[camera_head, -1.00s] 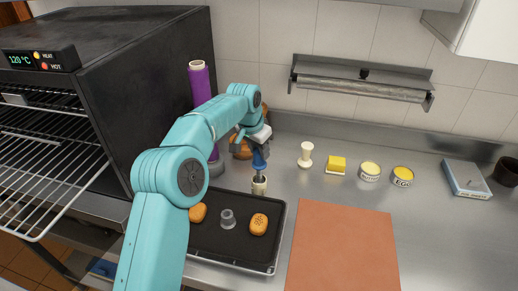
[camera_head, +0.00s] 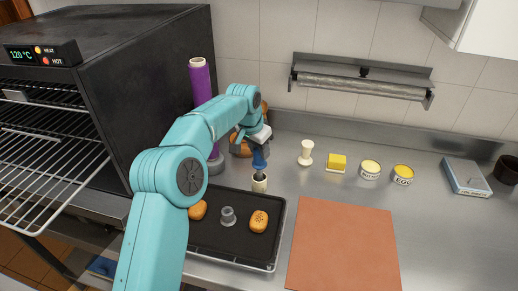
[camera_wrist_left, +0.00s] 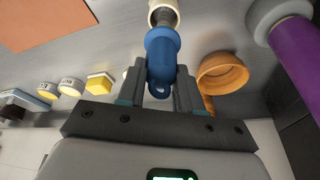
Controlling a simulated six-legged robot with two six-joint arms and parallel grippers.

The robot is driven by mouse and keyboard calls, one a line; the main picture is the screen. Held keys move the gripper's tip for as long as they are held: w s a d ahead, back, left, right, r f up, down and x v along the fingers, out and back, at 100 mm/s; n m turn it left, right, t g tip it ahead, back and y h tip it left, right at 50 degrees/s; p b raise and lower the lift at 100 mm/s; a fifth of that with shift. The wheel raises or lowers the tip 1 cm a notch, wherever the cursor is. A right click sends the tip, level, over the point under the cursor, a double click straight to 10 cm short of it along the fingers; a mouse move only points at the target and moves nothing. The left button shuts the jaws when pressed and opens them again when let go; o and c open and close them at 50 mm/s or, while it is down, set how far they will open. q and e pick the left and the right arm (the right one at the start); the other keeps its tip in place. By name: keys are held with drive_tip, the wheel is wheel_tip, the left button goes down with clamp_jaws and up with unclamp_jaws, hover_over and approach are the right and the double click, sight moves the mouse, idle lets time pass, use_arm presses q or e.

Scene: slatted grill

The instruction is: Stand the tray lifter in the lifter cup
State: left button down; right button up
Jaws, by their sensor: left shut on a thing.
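The tray lifter (camera_head: 260,160) has a blue handle and a grey metal shaft. It also shows in the left wrist view (camera_wrist_left: 161,47). My left gripper (camera_wrist_left: 159,78) is shut on its blue handle and holds it near upright. The lifter cup (camera_head: 259,183) is small and cream-coloured, at the back right of the dark tray; its rim shows in the left wrist view (camera_wrist_left: 164,7). The shaft's lower end appears to go into the cup's mouth; how deep is hidden. My right gripper is not in view.
The dark tray (camera_head: 208,243) holds two orange buns (camera_head: 259,222) and a small grey piece (camera_head: 228,215). A purple roll (camera_head: 200,85) and orange-brown item (camera_head: 240,148) stand near the arm. An orange board (camera_head: 343,245) lies right. The oven (camera_head: 150,80) is left.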

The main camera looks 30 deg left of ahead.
use_arm(q)
drive_tip(key=c, duration=0.7)
unclamp_jaws()
drive_tip(key=shift+s+f, duration=0.1)
drive_tip(key=shift+f, duration=0.55)
drive_tip(key=shift+o, duration=0.2)
drive_tip(key=shift+w, duration=0.35)
drive_tip(key=shift+s+r, duration=0.35)
drive_tip(key=shift+r, duration=0.05)
drive_tip(key=v, duration=0.6)
drive_tip(key=shift+w+a+r, duration=0.1)
drive_tip(key=shift+w+r, duration=0.25)
drive_tip(key=p+v, duration=0.1)
drive_tip(key=v, duration=0.8)
drive_tip(key=shift+p, duration=0.3)
drive_tip(key=shift+f, duration=0.1)
